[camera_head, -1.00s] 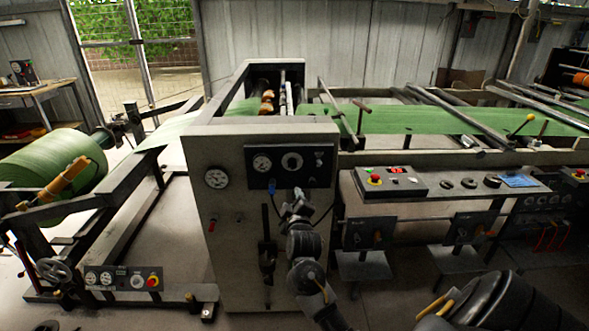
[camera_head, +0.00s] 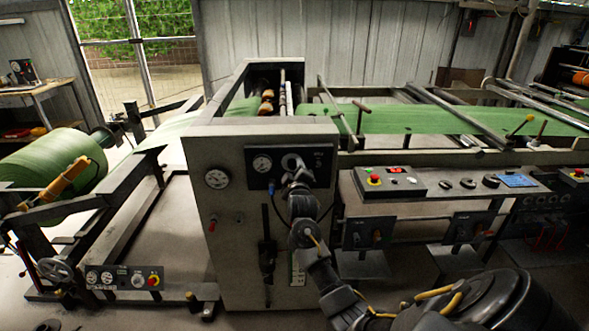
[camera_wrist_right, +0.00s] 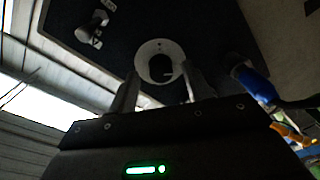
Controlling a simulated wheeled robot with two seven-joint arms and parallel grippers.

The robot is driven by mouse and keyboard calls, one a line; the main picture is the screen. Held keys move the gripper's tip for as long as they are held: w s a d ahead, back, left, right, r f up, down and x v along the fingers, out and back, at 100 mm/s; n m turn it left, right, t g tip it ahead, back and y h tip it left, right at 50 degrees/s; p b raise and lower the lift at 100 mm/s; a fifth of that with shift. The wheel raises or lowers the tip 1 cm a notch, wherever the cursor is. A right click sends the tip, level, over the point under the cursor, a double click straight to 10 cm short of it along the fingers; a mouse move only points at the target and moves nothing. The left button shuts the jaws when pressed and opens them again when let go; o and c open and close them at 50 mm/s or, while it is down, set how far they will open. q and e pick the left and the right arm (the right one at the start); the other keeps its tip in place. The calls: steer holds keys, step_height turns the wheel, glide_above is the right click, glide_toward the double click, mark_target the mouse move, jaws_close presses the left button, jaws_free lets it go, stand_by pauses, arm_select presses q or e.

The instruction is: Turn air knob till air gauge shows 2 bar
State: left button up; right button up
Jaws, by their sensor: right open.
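The knob (camera_wrist_right: 161,63), a dark centre in a pale round plate, sits on the dark panel of the grey machine cabinet. In the head view its pale plate (camera_head: 292,161) is partly covered by my right gripper (camera_head: 297,174). In the right wrist view my right gripper (camera_wrist_right: 161,80) is open, with its fingertips at either side of the knob's lower part; I cannot tell whether they touch it. My left gripper is out of view.
A blue hose fitting (camera_wrist_right: 250,82) is close to the right finger in the wrist view. A small metal switch (camera_wrist_right: 92,28) projects from the panel. A control box with a red button (camera_head: 374,179) stands right of the cabinet. Green sheet (camera_head: 400,119) runs behind.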

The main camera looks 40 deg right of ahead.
steer(key=shift+w+d, duration=0.3)
steer(key=shift+w, duration=0.15)
steer(key=c, duration=1)
steer(key=shift+d, duration=0.1)
steer(key=shift+m, duration=0.3)
